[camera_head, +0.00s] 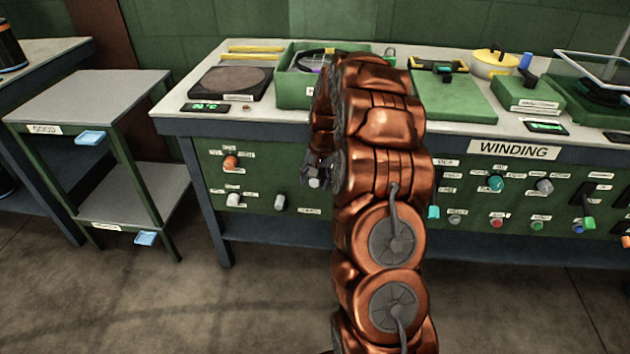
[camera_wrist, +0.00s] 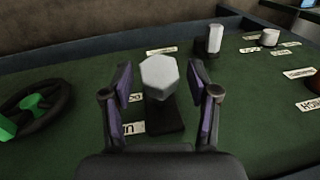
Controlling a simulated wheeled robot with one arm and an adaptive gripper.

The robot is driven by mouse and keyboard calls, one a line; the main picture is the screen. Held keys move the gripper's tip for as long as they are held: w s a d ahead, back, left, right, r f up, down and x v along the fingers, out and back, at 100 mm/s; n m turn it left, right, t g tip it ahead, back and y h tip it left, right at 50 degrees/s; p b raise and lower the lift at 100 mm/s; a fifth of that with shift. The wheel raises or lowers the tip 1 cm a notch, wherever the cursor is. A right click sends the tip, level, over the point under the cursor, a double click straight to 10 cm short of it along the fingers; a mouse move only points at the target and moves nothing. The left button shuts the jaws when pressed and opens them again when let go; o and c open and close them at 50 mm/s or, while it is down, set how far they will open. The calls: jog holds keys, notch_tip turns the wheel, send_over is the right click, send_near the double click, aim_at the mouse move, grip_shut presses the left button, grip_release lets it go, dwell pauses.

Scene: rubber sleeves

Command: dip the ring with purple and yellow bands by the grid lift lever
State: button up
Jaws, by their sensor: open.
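My gripper (camera_wrist: 158,72) is open, with one finger on each side of a white hexagonal knob (camera_wrist: 160,76) on a dark base on the green panel. I cannot tell whether the fingers touch it. The labels beside it are partly hidden, so I cannot read whether this is the grid lift lever. In the head view, my gripper (camera_head: 316,172) is low at the front panel, left of my arm. A dark loop and a purple piece (camera_head: 312,66) show in the green tray (camera_head: 293,92), partly behind my arm; no yellow band is clear.
A black wheel with a green part (camera_wrist: 38,107) is at the left in the wrist view, and two pale knobs (camera_wrist: 215,40) (camera_wrist: 269,37) are at the upper right. The bench (camera_head: 178,106) also carries a hot plate (camera_head: 232,82). Small shelves (camera_head: 85,100) stand left.

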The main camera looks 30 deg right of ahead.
jog(key=shift+c, duration=0.2)
grip_shut()
dwell(0.4)
